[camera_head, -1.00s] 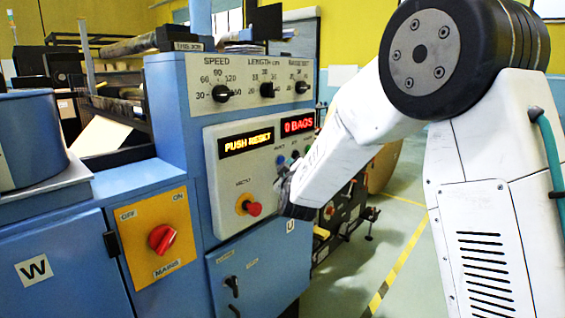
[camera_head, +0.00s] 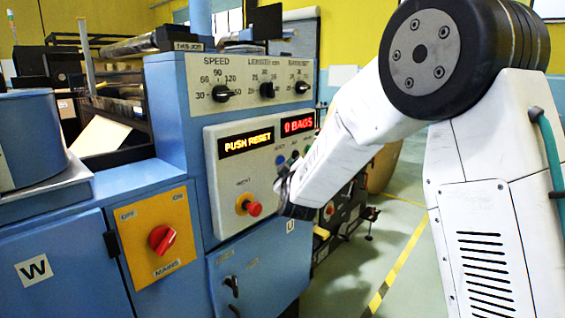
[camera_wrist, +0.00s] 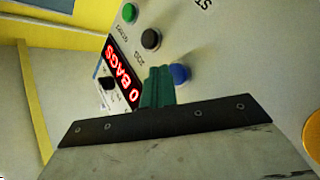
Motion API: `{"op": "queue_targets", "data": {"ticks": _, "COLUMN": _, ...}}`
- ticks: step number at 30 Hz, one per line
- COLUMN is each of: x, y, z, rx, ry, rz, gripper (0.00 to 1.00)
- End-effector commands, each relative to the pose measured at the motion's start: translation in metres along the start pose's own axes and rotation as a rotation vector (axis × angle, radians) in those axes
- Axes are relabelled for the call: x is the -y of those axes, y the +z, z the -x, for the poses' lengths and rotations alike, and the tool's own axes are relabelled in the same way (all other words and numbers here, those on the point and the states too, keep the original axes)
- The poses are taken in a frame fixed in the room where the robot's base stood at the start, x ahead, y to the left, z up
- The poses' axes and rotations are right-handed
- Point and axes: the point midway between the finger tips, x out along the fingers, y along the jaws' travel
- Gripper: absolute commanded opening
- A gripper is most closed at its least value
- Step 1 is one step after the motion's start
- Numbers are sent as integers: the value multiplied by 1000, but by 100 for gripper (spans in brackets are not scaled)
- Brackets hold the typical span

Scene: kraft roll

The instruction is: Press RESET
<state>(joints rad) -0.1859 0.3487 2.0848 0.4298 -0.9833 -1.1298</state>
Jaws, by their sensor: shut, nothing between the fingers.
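The control panel (camera_head: 222,180) shows a lit display (camera_head: 246,142) reading PUSH RESET and a red display (camera_head: 297,125) reading 0 BAGS. Below them is a blue button (camera_head: 281,160), its label too small to read surely. In the wrist view the blue button (camera_wrist: 180,74) is just right of my gripper's green fingertips (camera_wrist: 159,80). My gripper is shut and empty, its tips near the panel. I cannot tell whether they touch it. In the head view my arm's end hides the fingers.
A black button (camera_wrist: 151,39) and a green button (camera_wrist: 130,12) line up beyond the blue one. A red mushroom button (camera_head: 253,208) on a yellow base sits lower left. A red mains switch (camera_head: 162,239) is further left. Dials (camera_head: 267,90) are above.

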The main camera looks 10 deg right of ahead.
Motion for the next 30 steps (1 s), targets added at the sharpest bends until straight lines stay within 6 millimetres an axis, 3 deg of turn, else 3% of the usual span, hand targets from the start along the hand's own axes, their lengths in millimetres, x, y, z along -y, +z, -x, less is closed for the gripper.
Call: {"op": "queue_targets", "data": {"ticks": 30, "x": 5, "y": -5, "z": -7, "rx": 0, "ry": 0, "rz": 0, "gripper": 0}}
